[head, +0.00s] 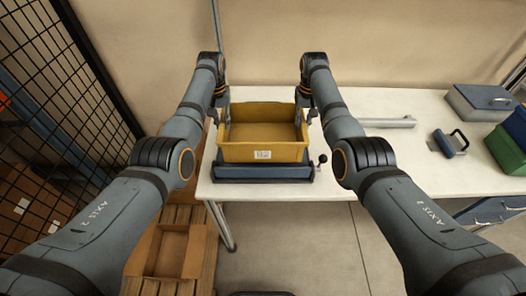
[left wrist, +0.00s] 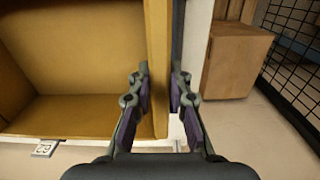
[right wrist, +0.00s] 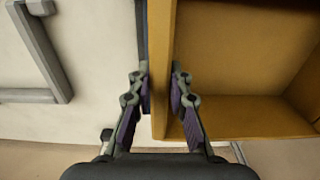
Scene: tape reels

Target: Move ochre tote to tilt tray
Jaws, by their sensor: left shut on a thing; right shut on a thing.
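The ochre tote (head: 262,152) is an open, empty box with a white label on its front wall. In the head view it sits level on or just above the blue tilt tray (head: 264,172); I cannot tell whether they touch. My left gripper (head: 223,125) is shut on the tote's left wall, and the left wrist view shows its fingers (left wrist: 160,90) on both sides of that wall. My right gripper (head: 306,118) is shut on the right wall, which also shows between its fingers in the right wrist view (right wrist: 160,90). Most of the tray is hidden under the tote.
The white table (head: 400,165) carries a grey bar (head: 390,122), a blue-handled tool (head: 450,143), a grey-blue case (head: 485,103) and a green bin (head: 508,145) to the right. A black mesh fence (head: 60,90) and cardboard boxes (head: 165,250) stand left. A knob (head: 322,160) sticks out at the tray's right.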

